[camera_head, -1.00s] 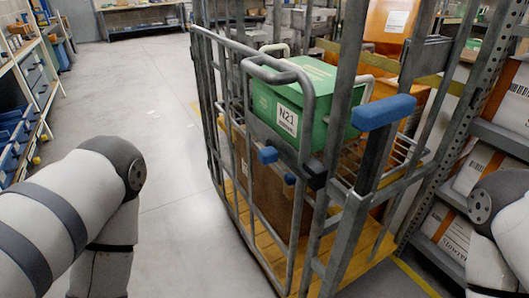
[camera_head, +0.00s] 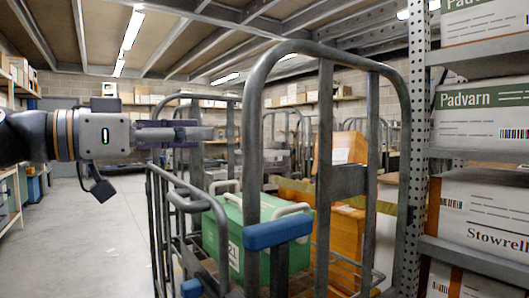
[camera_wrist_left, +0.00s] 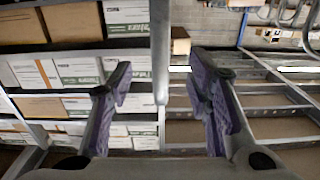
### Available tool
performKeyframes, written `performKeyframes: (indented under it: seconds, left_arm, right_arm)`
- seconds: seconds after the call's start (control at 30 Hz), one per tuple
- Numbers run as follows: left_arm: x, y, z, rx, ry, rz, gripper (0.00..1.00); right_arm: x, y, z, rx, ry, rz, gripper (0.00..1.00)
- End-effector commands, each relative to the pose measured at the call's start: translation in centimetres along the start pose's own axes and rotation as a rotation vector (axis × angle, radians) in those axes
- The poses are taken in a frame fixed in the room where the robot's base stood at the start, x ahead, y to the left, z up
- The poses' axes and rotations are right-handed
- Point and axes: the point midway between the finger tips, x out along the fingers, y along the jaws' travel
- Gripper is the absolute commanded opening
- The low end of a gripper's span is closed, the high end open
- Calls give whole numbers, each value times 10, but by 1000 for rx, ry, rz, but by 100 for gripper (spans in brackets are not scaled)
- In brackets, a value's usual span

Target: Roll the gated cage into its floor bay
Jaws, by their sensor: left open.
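The gated cage (camera_head: 258,130) is a grey tubular metal frame standing in front of me in the head view. Blue pads sit on its near side, one of them a blue handle (camera_head: 277,232). Inside it is a green crate (camera_head: 236,225) with a white label. My left gripper (camera_head: 198,134) is level, pointing right, at the cage's upper left. Its purple-padded fingers are apart in the left wrist view (camera_wrist_left: 160,85), with a grey vertical bar between them in the picture; contact is unclear. My right gripper is out of view. The floor bay cannot be made out.
A perforated rack post (camera_head: 417,130) and shelves of white cartons (camera_head: 485,205) stand close on the right of the cage. Clear grey floor (camera_head: 100,230) lies on the left, with shelving along the far left. Orange boxes (camera_head: 345,147) show through the cage.

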Motion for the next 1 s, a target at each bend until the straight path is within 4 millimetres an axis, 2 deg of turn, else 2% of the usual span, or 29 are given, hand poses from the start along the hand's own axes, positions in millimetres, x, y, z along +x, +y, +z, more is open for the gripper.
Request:
performKeyframes:
  seconds: [0.2, 0.4, 0.57, 0.8, 0.83, 1.0]
  left_arm:
    - [54, 2, 0, -2, -4, 4, 45]
    - [97, 3, 0, -3, -2, 3, 45]
    - [113, 2, 1, -5, -3, 2, 45]
    - [114, 1, 2, -6, -3, 1, 45]
    - [114, 1, 2, -6, -3, 1, 43]
    - [114, 2, 2, -6, -3, 1, 4]
  right_arm:
    - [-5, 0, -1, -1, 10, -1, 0]
    - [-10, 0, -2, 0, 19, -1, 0]
    - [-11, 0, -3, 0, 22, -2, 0]
    - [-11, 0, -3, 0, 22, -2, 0]
    - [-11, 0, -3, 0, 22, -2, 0]
    - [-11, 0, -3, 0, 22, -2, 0]
